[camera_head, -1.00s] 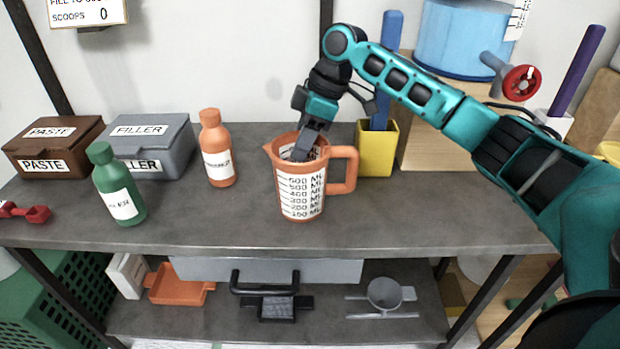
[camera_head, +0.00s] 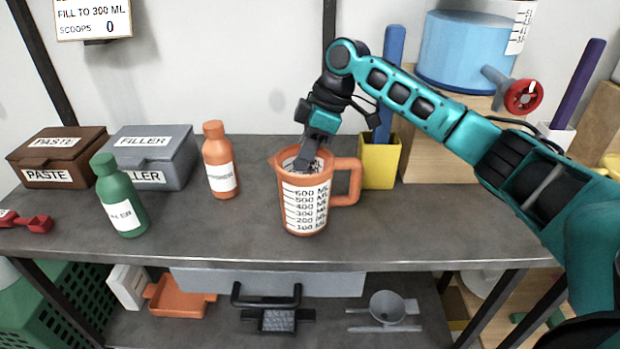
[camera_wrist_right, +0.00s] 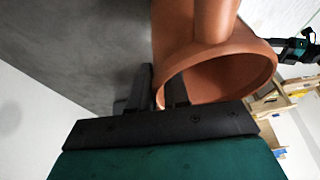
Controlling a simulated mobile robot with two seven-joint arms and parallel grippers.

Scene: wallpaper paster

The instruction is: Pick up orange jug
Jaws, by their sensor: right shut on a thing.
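The orange jug (camera_head: 289,222) has a white measuring scale and a handle on its right. It is upright at the middle of the grey table; I cannot tell whether its base touches the tabletop. My right gripper (camera_head: 306,163) comes down from above at the jug's rim, and its fingers are partly hidden by the jug. In the right wrist view, the right gripper (camera_wrist_right: 165,90) has one finger inside the jug (camera_wrist_right: 258,62) and one outside, shut on its wall. My left gripper is not in view.
On the table (camera_head: 215,245) are a green bottle (camera_head: 117,190), an orange bottle (camera_head: 219,160), a grey filler box (camera_head: 180,160), a brown paste box (camera_head: 58,165) and a red scoop (camera_head: 35,222). A yellow holder (camera_head: 380,165) stands close behind the jug's handle. The table front is clear.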

